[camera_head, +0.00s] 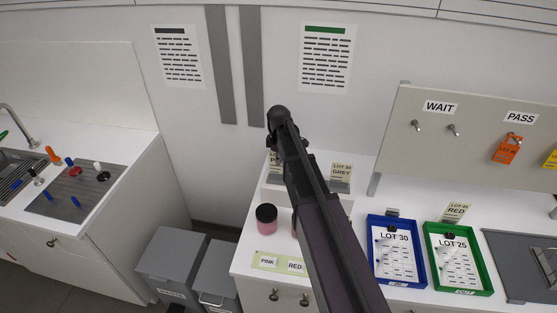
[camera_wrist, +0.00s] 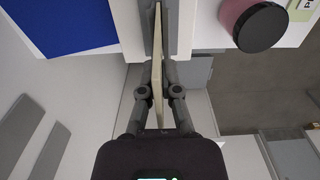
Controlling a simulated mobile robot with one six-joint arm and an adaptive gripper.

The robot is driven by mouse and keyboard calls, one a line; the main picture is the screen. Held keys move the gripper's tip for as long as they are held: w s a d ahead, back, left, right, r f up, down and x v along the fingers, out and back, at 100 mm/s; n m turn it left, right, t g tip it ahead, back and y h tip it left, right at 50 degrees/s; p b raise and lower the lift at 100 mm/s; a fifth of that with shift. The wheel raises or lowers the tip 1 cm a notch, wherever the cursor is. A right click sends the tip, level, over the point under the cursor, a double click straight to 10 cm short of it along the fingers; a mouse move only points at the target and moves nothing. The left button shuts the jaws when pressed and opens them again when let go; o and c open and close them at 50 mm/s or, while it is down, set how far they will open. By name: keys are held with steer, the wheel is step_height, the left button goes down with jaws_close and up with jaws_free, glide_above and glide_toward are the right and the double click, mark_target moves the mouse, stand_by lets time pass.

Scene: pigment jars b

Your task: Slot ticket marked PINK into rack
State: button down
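In the wrist view my gripper (camera_wrist: 160,92) is shut on a thin cream ticket (camera_wrist: 158,75), seen edge-on, so its marking cannot be read. The ticket's far end lies at the white rack (camera_wrist: 130,30); I cannot tell how deep it sits. A GREY ticket (camera_head: 341,171) stands upright at the rack's right. Another cream ticket (camera_head: 274,160) shows left of my arm, mostly covered; I cannot tell whether it is the held one.
A pink jar with a black lid (camera_head: 266,219) stands in front of the rack, also in the wrist view (camera_wrist: 254,22). A PINK and RED label strip (camera_head: 279,263) lies at the counter's front. A blue tray (camera_head: 372,274) and a green tray (camera_head: 433,274) lie right.

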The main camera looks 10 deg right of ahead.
steer(key=shift+f+b, duration=0.8)
steer(key=shift+f, duration=0.1)
steer(key=c, duration=0.7)
jaws_free()
steer(key=shift+r, duration=0.15)
steer(key=shift+r+p, duration=2.95)
steer(key=shift+p, duration=0.15)
